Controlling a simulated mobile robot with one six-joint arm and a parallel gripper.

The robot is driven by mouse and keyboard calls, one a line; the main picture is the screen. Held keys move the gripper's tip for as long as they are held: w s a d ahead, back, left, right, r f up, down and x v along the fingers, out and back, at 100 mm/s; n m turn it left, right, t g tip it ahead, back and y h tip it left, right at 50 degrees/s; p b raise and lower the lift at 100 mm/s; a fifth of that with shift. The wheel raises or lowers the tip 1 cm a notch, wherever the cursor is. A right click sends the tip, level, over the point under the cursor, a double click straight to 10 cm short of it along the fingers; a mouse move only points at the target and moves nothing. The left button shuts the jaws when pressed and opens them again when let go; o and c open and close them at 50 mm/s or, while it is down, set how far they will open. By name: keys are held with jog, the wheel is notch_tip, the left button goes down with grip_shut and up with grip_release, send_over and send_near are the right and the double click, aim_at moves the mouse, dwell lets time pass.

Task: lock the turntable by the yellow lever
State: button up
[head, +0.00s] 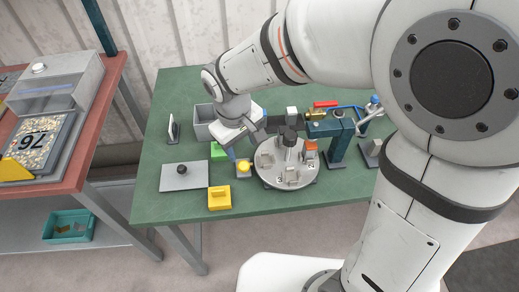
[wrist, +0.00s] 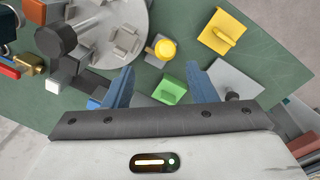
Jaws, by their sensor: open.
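The round grey turntable (head: 268,178) sits on the green table, with numbered stations and a dark central post. It shows at the upper left of the wrist view (wrist: 128,20). The yellow lever's round knob (head: 243,166) is at the turntable's left edge, on a small grey base; it is at the upper middle of the wrist view (wrist: 166,49). My gripper (wrist: 168,76) is open, its two blue fingers apart with nothing gripped. The knob appears just beyond the fingertips in the wrist view. The lever's arm is mostly hidden under the knob.
A green block (wrist: 170,90) shows between my fingers. A blue press-like stand (head: 340,140) is right of the turntable. The table's front-left corner is clear.

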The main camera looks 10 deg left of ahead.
aim_at(243, 163)
jog(key=shift+s+a+f, duration=0.25)
jog(key=shift+a+f, duration=0.15)
jog(key=shift+a, duration=0.1)
jog(key=f, duration=0.5)
jog(key=w+f, duration=0.1)
jog(key=f, duration=0.1)
jog(key=shift+d+f, duration=0.2)
jog(key=shift+d, duration=0.15)
jog(key=shift+c, duration=0.4)
